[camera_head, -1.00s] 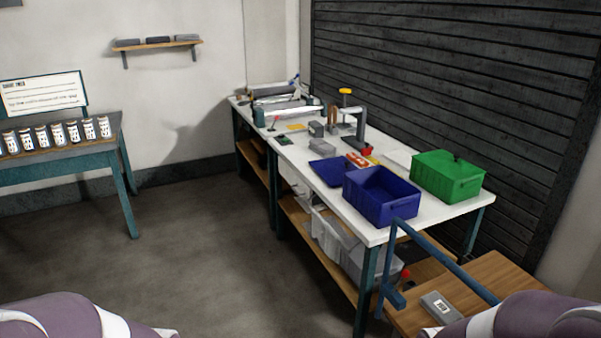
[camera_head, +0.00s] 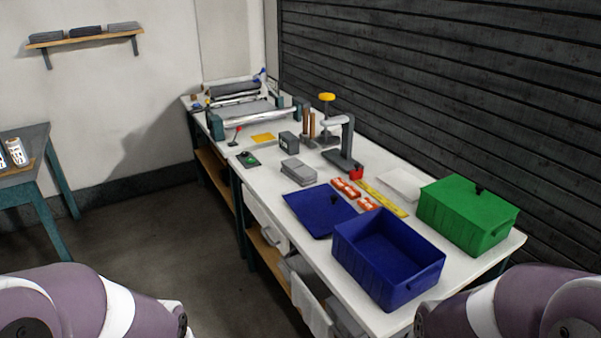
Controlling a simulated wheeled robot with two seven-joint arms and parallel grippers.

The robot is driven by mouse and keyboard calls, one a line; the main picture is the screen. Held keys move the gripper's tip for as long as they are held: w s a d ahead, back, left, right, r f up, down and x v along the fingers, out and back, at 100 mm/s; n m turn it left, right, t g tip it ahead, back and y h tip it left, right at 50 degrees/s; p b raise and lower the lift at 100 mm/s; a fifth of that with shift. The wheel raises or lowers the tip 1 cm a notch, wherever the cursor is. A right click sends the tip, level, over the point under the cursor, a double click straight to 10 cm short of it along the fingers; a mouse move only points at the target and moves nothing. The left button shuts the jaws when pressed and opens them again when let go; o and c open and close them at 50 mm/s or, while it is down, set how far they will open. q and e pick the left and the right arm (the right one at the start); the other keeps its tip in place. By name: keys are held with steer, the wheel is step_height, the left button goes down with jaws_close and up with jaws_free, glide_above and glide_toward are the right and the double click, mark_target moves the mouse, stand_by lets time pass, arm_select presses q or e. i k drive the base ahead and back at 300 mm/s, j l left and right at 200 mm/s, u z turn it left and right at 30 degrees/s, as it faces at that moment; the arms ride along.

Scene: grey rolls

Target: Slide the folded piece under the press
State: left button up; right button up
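A press (camera_head: 345,140) with a grey frame, a white arm and a yellow knob (camera_head: 327,97) stands on the white table (camera_head: 250,202), near its far long side. I cannot pick out a folded piece for certain. A small grey stack (camera_head: 299,171) lies left of the press, apart from it, and may be cloth or a box. My two purple and white arms show at the bottom left and bottom right corners. Both grippers are out of the picture.
An open blue bin (camera_head: 342,252) and a closed green bin (camera_head: 467,213) stand at the table's near end, with a blue lid (camera_head: 319,209) beside them. Red and white packs (camera_head: 352,193) and a yellow ruler (camera_head: 382,197) lie between. A roller machine (camera_head: 248,112) fills the far end.

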mark_target(295, 170)
steer(key=z, duration=0.5)
steer(key=i+j+z, duration=0.3)
steer(key=i+j, duration=0.15)
steer(key=j, duration=0.2)
steer(key=i+j+z, duration=0.15)
steer(key=j, duration=0.2)
steer(key=i+j+z, duration=0.15)
steer(key=j, duration=0.2)
steer(key=i+j+z, duration=0.15)
steer(key=j, duration=0.25)
steer(key=i+j, duration=0.15)
steer(key=j, duration=0.25)
steer(key=i+j, duration=0.15)
steer(key=j, duration=0.2)
steer(key=i+j, duration=0.15)
steer(key=j, duration=0.25)
steer(key=i+j, duration=0.15)
steer(key=j, duration=0.25)
